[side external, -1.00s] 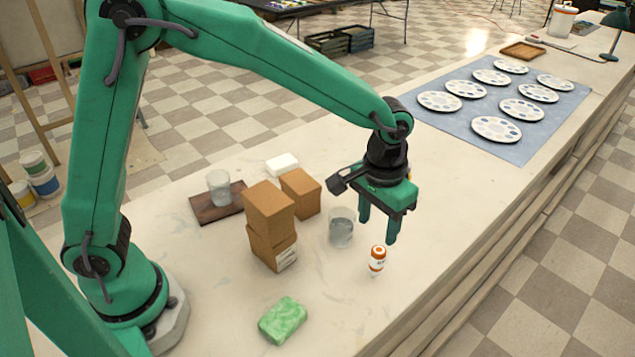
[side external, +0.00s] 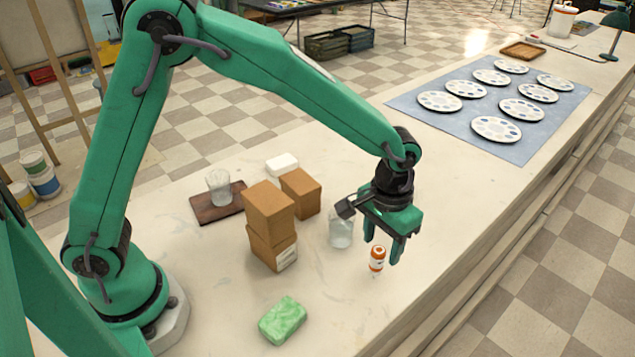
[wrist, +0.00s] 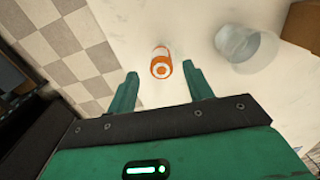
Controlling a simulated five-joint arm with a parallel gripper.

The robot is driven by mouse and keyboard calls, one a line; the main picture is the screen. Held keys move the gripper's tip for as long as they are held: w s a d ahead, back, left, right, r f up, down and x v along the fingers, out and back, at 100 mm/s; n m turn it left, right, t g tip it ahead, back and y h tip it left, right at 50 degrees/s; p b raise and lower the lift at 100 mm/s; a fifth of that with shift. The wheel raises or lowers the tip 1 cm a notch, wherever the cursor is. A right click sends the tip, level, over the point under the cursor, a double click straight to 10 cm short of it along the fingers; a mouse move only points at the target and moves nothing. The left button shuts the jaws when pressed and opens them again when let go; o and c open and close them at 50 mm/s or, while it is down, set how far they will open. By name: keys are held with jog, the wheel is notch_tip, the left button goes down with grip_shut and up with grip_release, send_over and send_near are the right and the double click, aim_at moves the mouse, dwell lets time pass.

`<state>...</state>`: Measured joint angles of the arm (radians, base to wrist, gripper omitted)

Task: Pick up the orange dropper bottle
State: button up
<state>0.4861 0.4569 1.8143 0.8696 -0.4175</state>
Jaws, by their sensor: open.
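The orange dropper bottle (side external: 377,259) is a small bottle with an orange top and a white label. It stands on the pale counter near the front edge. My gripper (side external: 382,248) is open and empty, pointing down, with its fingertips just above or beside the bottle. In the wrist view the bottle (wrist: 161,64) shows beyond the gap between the two green fingers (wrist: 162,80), roughly centred. The fingers appear apart from it.
A clear glass (side external: 341,229) stands close to the left of my gripper. Cardboard boxes (side external: 270,212), a green sponge (side external: 283,320), a white block (side external: 282,164) and a second glass (side external: 218,186) on a wooden board (side external: 216,208) lie further left. Palettes on a blue mat (side external: 430,115) lie behind.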

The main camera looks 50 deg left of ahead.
aim_at(376, 265)
jog(key=shift+s+a+f, duration=0.1)
jog(key=shift+a+f, duration=0.05)
jog(key=shift+f, duration=2.4)
jog(key=c, duration=1)
